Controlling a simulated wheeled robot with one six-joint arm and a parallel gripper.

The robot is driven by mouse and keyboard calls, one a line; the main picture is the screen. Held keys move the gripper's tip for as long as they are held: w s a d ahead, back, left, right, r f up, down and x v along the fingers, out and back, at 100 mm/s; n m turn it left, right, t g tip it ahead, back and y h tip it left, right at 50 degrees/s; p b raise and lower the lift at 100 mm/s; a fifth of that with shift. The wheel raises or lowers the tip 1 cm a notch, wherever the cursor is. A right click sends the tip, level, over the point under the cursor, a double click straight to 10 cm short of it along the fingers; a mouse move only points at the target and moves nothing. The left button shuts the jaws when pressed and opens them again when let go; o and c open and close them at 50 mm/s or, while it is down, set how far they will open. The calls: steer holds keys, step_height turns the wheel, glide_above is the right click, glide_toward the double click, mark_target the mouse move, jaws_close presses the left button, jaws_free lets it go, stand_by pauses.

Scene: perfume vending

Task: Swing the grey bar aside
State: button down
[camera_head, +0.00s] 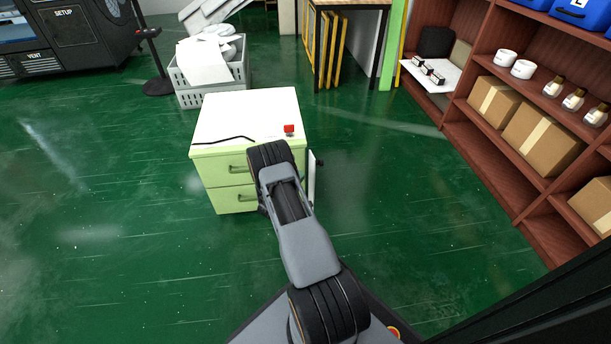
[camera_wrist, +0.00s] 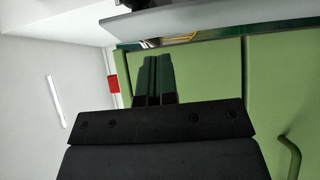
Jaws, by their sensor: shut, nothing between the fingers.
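The grey bar (camera_head: 312,178) stands upright along the right edge of the small green cabinet's front, with a dark knob beside it. In the wrist view the bar (camera_wrist: 215,20) runs across the top of the picture, in front of the green drawer face. My gripper (camera_wrist: 155,62) is shut and empty; its dark fingers point towards the bar with a visible gap between. They are close to the cabinet's front near its top edge. In the head view my arm hides the fingertips and part of the drawer fronts.
The cabinet has a white top (camera_head: 245,115) with a red block (camera_head: 289,129) on it. Its drawers have green handles (camera_wrist: 291,152). Wooden shelves (camera_head: 480,145) with boxes and bottles stand on the right. A basket (camera_head: 210,92) stands behind. Green floor is clear on the left.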

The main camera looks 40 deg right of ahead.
steer(key=s+p+v, duration=0.1)
steer(key=p+v, duration=0.2)
steer(key=v, duration=0.7)
steer(key=s+a+r+m+g+y+p, duration=0.1)
steer(key=s+r+m+g+y+p, duration=0.3)
steer(key=r, duration=0.8)
steer(key=a+r+n+g+h+p, duration=0.1)
steer(key=a+r+p, duration=0.1)
steer(key=r+p, duration=0.7)
steer(key=s+a+r+m+g+y+p, duration=0.1)
steer(key=s+r+m+g+y+p, duration=0.15)
steer(key=r, duration=1.15)
steer(key=s+a+r+n+t+y+p, duration=0.1)
steer(key=s+a+r+t+y+p, duration=0.1)
steer(key=a+r+p, duration=0.4)
steer(key=s+a+r+n+t+y+p, duration=0.1)
steer(key=s+a+r+y+p, duration=0.3)
steer(key=r, duration=1)
steer(key=s+a+r+n+t+y+p, duration=0.1)
steer(key=s+a+r+t+y+p, duration=0.2)
steer(key=a+r+y+p, duration=0.3)
steer(key=a+r+t+p, duration=0.1)
steer(key=a+r+p, duration=0.2)
steer(key=r, duration=0.2)
steer(key=shift+a, duration=0.2)
steer(key=shift+s, duration=0.1)
